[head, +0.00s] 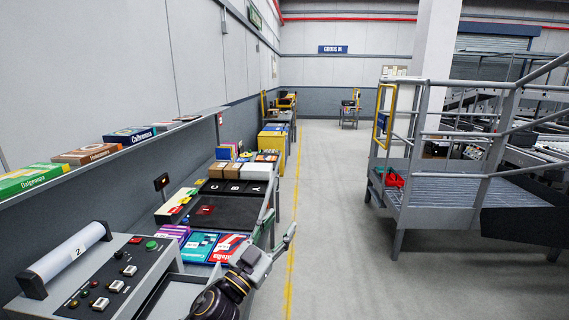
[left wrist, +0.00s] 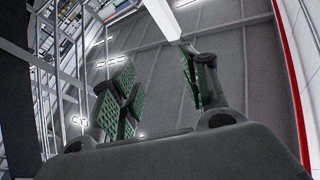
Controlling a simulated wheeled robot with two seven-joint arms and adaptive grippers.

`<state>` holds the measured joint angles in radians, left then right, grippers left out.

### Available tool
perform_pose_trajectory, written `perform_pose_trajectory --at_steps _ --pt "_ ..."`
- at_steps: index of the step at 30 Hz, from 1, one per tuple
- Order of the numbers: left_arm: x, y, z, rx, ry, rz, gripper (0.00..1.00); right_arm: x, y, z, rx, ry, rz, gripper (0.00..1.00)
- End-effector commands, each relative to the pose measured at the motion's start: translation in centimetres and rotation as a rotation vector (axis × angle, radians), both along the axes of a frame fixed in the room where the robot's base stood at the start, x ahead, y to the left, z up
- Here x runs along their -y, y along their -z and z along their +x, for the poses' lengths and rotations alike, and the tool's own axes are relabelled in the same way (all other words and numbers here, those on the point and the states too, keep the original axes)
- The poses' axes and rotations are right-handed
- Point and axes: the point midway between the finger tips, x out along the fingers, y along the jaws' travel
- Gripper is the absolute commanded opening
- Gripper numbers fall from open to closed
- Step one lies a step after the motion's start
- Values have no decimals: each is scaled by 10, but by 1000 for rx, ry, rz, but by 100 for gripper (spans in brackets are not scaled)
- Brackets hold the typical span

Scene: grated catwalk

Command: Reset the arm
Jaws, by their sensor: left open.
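My left gripper (head: 277,232) shows at the bottom middle of the head view, at the end of my dark arm. It is raised beside the right edge of the workbench, with its fingers pointing up and away. In the left wrist view its two green-padded fingers (left wrist: 158,85) stand well apart with nothing between them. My right gripper is in neither view.
A control panel (head: 122,268) with buttons and a roller stands at lower left. Behind it are coloured packets (head: 200,246) and a black tray (head: 213,208). A railed grated platform (head: 440,190) stands at right. Open grey floor (head: 340,230) lies between.

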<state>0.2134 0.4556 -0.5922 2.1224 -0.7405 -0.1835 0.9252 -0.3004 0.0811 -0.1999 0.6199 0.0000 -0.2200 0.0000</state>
Motion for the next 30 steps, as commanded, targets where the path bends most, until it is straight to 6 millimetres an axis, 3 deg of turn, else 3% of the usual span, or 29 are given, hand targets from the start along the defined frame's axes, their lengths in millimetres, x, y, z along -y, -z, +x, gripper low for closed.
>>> perform_pose_trajectory --at_steps 8,17,23,30 --pt "-57 45 10 -216 -244 -50 45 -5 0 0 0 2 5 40" --pt "-116 119 -5 -506 -456 -25 45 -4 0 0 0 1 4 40" --pt "-148 174 -32 -727 -554 28 45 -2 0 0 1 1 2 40" --pt "-177 238 -86 -1008 -616 117 45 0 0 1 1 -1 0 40"
